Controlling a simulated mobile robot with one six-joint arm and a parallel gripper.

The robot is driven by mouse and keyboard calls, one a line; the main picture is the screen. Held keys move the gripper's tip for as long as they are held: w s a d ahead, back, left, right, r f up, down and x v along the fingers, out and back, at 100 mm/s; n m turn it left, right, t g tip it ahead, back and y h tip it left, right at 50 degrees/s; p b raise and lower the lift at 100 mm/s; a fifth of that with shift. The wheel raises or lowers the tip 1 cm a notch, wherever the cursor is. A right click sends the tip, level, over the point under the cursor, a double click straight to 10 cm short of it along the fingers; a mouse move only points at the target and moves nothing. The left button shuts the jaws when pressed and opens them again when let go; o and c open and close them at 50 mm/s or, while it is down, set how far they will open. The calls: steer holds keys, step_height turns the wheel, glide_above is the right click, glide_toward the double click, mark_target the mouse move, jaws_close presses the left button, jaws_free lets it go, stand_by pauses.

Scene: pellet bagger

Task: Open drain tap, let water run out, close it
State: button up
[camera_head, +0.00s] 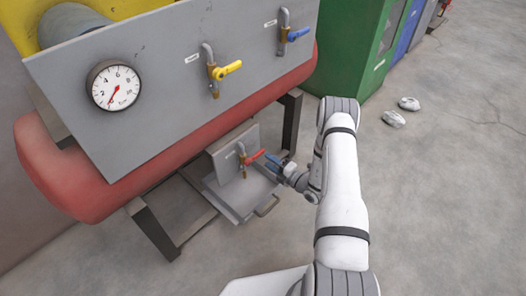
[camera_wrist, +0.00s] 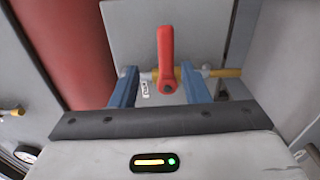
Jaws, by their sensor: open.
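The drain tap's red lever (camera_head: 252,157) sits on a small grey plate low under the red tank. In the head view the lever points right, across its upright pipe. In the wrist view the red lever (camera_wrist: 166,60) stands across the brass pipe (camera_wrist: 225,73). My gripper (camera_head: 275,161) is beside the lever's free end. In the wrist view my gripper's blue fingers (camera_wrist: 160,85) are apart, with the lever between them and a gap on each side. A grey tray (camera_head: 226,197) lies below the tap. No running water shows.
A yellow-handled tap (camera_head: 227,70) and a blue-handled tap (camera_head: 298,34) are on the grey panel (camera_head: 165,65) above, with a gauge (camera_head: 115,86). Tank legs (camera_head: 153,232) flank the tray. Open floor lies right, with two pale objects (camera_head: 393,118) near a green cabinet (camera_head: 360,50).

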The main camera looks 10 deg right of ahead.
mark_target(260, 155)
steer(key=shift+w+f+m, duration=0.35)
steer(key=shift+f+m, duration=0.05)
steer(key=shift+f, duration=0.15)
steer(key=b+x, duration=0.2)
steer(key=x, duration=0.5)
steer(key=shift+d+r, duration=0.1)
steer(key=shift+d, duration=0.05)
steer(key=shift+c, duration=0.3)
